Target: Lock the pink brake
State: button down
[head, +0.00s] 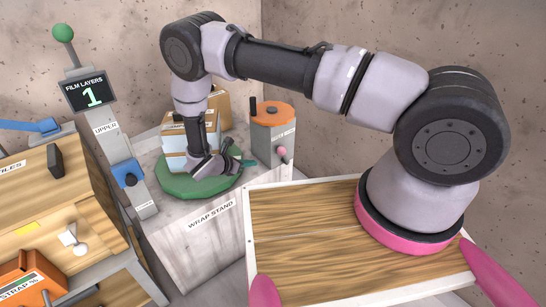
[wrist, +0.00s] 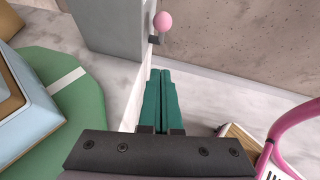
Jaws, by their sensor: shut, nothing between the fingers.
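The pink brake is a small pink ball knob (head: 282,153) on a short dark lever. It sticks out of the side of a grey box (head: 268,143) with an orange round top (head: 272,111). In the wrist view the pink knob (wrist: 163,21) is near the top middle, beside the grey box wall (wrist: 110,25). My gripper (head: 249,163) is left of the knob in the head view, with its green fingers pointing toward the box. In the wrist view the gripper's fingers (wrist: 161,73) are pressed together and empty. Their tips are apart from the knob and its lever.
A green turntable (head: 180,185) with stacked boxes (head: 172,150) stands on the wrap stand (head: 200,235), left of my gripper. The upper post (head: 110,140) carries a display reading 1. A wooden cabinet (head: 45,190) is at the left. Walls stand close behind.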

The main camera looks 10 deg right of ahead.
send_near(285, 156)
jog(key=w+f, duration=0.1)
jog(key=f, duration=0.1)
jog(key=shift+w+d+r, duration=0.2)
jog(key=shift+w+d, duration=0.2)
jog(key=shift+d, duration=0.1)
dwell(0.4)
